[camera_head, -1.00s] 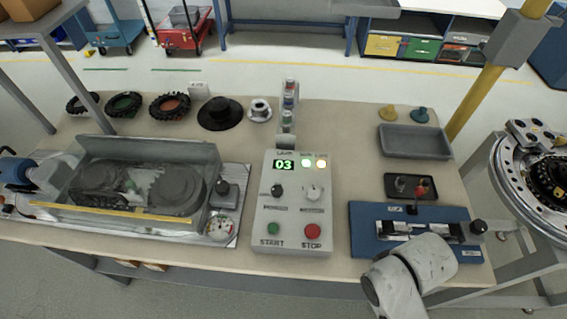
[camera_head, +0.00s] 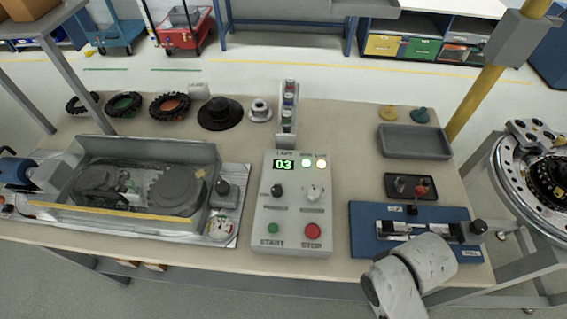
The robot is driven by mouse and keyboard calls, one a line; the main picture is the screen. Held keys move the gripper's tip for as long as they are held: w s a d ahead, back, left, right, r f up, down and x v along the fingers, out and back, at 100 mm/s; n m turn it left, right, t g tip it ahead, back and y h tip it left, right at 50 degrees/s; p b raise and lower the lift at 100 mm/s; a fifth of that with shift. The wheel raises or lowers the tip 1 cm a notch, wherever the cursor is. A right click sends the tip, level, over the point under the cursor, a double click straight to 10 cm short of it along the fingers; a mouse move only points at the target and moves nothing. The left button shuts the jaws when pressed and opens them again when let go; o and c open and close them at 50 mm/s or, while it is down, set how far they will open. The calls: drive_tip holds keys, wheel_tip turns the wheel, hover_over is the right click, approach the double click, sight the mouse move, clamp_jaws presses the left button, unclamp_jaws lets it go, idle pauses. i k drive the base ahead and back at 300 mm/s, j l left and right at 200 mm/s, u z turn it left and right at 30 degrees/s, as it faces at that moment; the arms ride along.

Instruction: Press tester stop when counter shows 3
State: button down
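The tester's control box (camera_head: 291,235) stands upright in the middle of the bench. Its counter (camera_head: 283,165) shows 03 in green digits. A green lamp (camera_head: 307,163) and a yellow lamp (camera_head: 321,163) beside it are lit. The red STOP button (camera_head: 312,231) is at the lower right of the panel, and the green START button (camera_head: 273,228) at the lower left. The tester (camera_head: 150,187) with dark wheels under a clear cover sits left of the box. Part of my white arm shows at the lower right. My gripper is not in view.
A blue fixture (camera_head: 362,240) lies right of the control box, close to my arm. Behind it are a small black tray (camera_head: 396,195) and a grey tray (camera_head: 415,142). Tyres (camera_head: 124,105) line the back left. A yellow post (camera_head: 474,100) rises at the right.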

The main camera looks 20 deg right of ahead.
sight(312, 232)
drive_tip(key=k+l+u, duration=0.1)
drive_tip(key=u, duration=0.3)
drive_tip(key=k+l+u, duration=0.1)
drive_tip(key=u, duration=0.35)
drive_tip(key=k+l+u, duration=0.1)
drive_tip(key=u, duration=0.3)
